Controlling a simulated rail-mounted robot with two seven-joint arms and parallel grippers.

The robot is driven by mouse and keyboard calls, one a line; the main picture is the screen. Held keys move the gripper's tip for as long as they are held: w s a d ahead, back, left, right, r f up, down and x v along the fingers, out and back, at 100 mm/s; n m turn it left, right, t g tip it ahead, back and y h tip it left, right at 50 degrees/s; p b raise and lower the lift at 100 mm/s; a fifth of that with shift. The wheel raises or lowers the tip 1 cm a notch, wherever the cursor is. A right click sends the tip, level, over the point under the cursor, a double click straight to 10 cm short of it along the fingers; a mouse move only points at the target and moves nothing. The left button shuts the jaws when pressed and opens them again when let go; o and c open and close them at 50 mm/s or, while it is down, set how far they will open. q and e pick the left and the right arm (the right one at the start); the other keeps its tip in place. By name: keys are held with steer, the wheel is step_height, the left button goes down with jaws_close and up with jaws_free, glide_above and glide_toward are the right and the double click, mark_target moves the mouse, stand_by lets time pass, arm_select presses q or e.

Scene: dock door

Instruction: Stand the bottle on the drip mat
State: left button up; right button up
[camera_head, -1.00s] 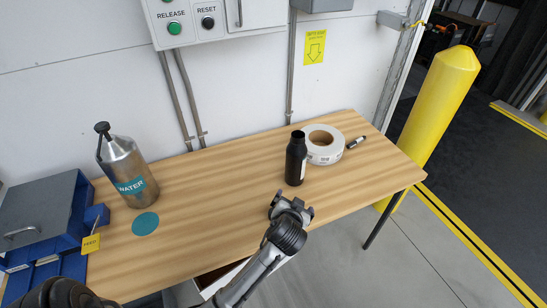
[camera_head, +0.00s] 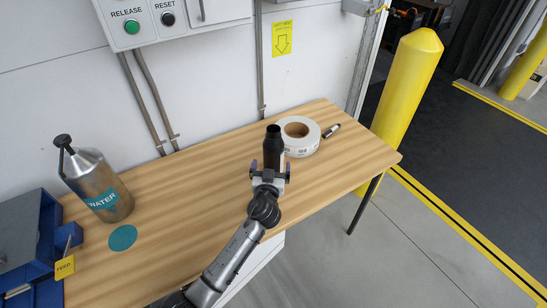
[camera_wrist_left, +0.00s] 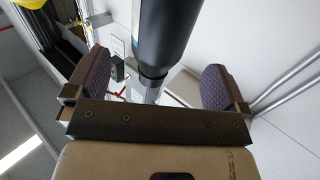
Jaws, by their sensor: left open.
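The black bottle (camera_head: 273,148) stands upright on the wooden table, toward its right half. My left gripper (camera_head: 270,170) is open, at the near side of the bottle, with its fingers at either side of the bottle's lower part. In the left wrist view the dark bottle (camera_wrist_left: 168,35) shows between the two spread, purplish finger pads of my left gripper (camera_wrist_left: 156,82), with visible gaps on both sides. The drip mat, a flat teal disc (camera_head: 123,237), lies bare on the left part of the table. My right gripper is not in view.
A metal WATER canister (camera_head: 97,188) stands just behind the mat. A white label roll (camera_head: 298,140) sits close behind and right of the bottle, with a small marker-like object (camera_head: 331,131) beyond it. A blue bin (camera_head: 40,245) is at far left. The table middle is clear.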

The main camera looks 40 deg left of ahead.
mark_target(272, 155)
arm_select(q)
steer(key=shift+x, duration=1.35)
steer(key=shift+b+x, duration=0.7)
steer(key=shift+x, duration=2)
steer(key=shift+r, duration=0.2)
steer(key=shift+s, duration=0.1)
steer(key=shift+c, duration=0.3)
steer(key=c, duration=1)
steer(key=shift+c, duration=0.2)
steer(key=shift+r, duration=0.15)
